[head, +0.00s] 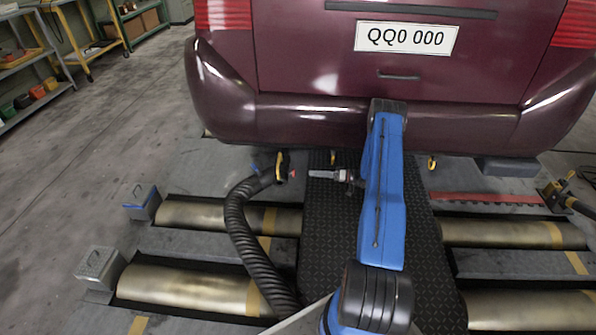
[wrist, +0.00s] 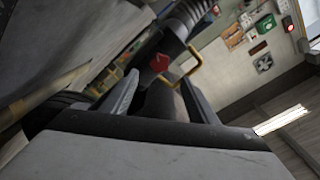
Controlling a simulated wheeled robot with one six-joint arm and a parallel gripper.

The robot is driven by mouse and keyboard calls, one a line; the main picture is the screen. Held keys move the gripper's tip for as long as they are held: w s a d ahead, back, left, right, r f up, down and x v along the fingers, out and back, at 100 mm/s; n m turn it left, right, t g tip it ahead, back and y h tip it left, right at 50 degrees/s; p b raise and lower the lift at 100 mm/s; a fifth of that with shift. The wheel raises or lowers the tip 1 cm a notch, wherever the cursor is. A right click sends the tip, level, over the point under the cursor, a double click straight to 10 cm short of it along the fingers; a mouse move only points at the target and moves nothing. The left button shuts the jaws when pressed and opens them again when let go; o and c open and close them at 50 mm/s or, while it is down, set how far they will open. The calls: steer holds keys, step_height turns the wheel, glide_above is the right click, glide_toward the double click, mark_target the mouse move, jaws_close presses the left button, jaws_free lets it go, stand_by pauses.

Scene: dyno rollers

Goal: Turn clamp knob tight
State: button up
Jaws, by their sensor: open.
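A black corrugated hose (head: 240,222) rises from the floor to a dark nozzle end with yellow trim (head: 281,166) below the car's bumper. A small red piece (head: 292,173), which looks like the clamp knob, sits on the right side of that end. My gripper (head: 312,174) points left at it with a small gap. In the wrist view the red piece (wrist: 158,62) lies just beyond the fingertips, roughly between the two spread fingers (wrist: 160,80). A yellow bent handle (wrist: 186,68) is beside it, near the right finger. The gripper is open and empty.
Brass rollers (head: 180,290) lie in the floor on both sides of a black tread plate (head: 328,225). Yellow hooks (head: 432,162) hang under the bumper. Shelves (head: 30,65) stand far left; the left floor is clear.

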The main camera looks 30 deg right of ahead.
mark_target(293, 173)
steer(key=x, duration=0.9)
steer(key=c, duration=1)
